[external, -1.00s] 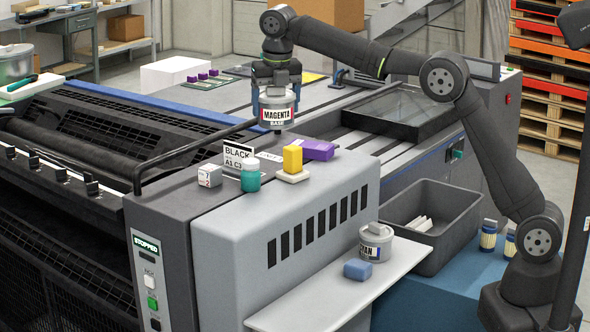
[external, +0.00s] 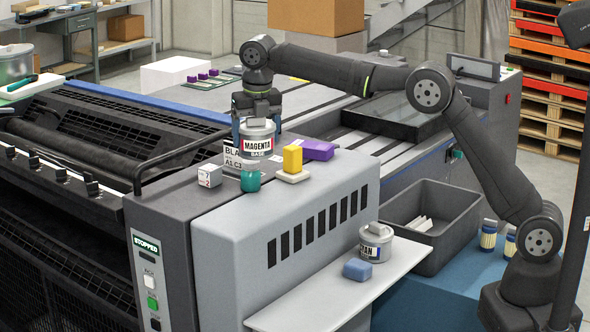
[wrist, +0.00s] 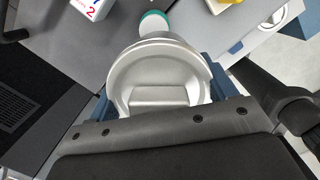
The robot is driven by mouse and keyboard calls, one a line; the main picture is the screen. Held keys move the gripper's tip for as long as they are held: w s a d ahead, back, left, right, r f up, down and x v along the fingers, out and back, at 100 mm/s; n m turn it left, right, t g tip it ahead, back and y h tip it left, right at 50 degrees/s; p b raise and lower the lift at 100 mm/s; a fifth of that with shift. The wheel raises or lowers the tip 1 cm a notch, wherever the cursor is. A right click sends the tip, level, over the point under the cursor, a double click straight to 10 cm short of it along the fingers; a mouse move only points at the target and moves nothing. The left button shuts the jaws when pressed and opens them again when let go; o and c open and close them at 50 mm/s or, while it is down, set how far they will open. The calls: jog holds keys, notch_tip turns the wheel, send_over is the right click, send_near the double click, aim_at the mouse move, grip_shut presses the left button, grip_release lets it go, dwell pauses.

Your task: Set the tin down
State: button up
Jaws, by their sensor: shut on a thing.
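The tin (external: 257,143) is grey with a white label reading MAGENTA BASE. My gripper (external: 258,128) is shut on it and holds it upright above the grey top of the press unit (external: 215,198). In the external view the tin overlaps the BLACK card (external: 231,158) and the top of a teal-green bottle or jar (external: 250,181). In the wrist view the tin's round lid (wrist: 160,70) fills the middle, with the teal object (wrist: 154,22) just beyond its rim. I cannot tell the exact gap under the tin.
On the unit's top are a white numbered block (external: 208,177), a yellow block (external: 292,158) on a pale base, and a purple box (external: 317,150). Lower right, a side shelf (external: 300,312) bears a CYAN tin (external: 375,240) and a blue block (external: 357,269). A grey bin (external: 455,225) stands beside it.

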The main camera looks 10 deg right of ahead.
jog(key=s+a+f, duration=0.4)
jog(key=a, duration=0.1)
jog(key=s+a+f, duration=0.2)
jog(key=a, duration=0.1)
jog(key=shift+a, duration=0.2)
jog(key=shift+f, duration=2.05)
jog(key=shift+f, duration=0.1)
jog(key=o, duration=1.3)
notch_tip(320, 180, up, 12)
jog(key=s, duration=0.1)
jog(key=shift+s+d, duration=0.15)
jog(key=shift+s, duration=0.05)
